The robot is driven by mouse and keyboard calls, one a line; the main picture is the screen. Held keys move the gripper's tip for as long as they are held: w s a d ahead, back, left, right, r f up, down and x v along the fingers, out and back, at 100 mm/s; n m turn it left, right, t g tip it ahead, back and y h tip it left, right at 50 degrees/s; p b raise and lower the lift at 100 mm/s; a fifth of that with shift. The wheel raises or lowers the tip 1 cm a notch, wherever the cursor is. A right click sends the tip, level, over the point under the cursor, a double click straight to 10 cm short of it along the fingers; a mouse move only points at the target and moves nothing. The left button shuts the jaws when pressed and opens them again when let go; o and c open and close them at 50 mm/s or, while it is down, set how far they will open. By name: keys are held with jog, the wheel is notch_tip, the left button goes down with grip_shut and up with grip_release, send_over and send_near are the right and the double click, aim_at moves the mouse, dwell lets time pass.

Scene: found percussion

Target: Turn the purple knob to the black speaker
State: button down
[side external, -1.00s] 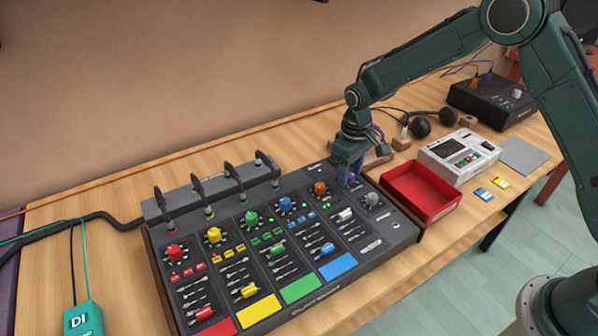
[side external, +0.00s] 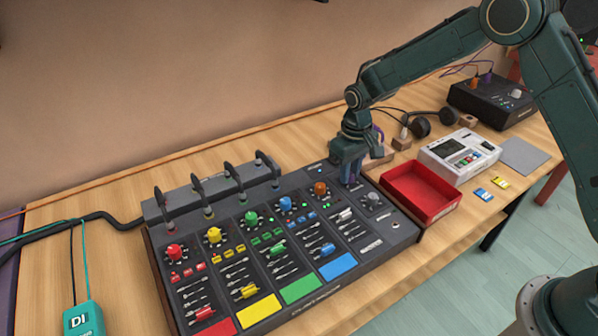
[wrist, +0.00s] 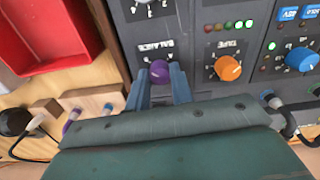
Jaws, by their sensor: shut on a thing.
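The purple knob (wrist: 159,70) stands on the dark mixer panel, next to the label "BALANCE" in the wrist view. My gripper (side external: 349,182) points down at the upper right part of the mixer (side external: 398,234). Its two fingers stand on either side of the purple knob and are shut on it. In the side view the fingers hide the knob. A dark object with a small green light (side external: 580,18) is cut off at the top right corner; I cannot tell whether it is the black speaker.
An orange knob (wrist: 228,68) and a blue knob (wrist: 301,60) stand beside the purple one. A red tray (side external: 421,195) lies right of the mixer. Beyond it are a white device (side external: 458,153), headphones (side external: 420,127) and a black box (side external: 492,100). A cable bar (side external: 210,192) runs behind the mixer.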

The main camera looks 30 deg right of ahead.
jog(key=shift+m, duration=0.5)
jog(key=c, duration=1.2)
grip_release()
jog(key=shift+c, duration=0.2)
jog(key=shift+r, duration=0.15)
notch_tip(320, 180, up, 14)
jog(key=shift+f, duration=0.2)
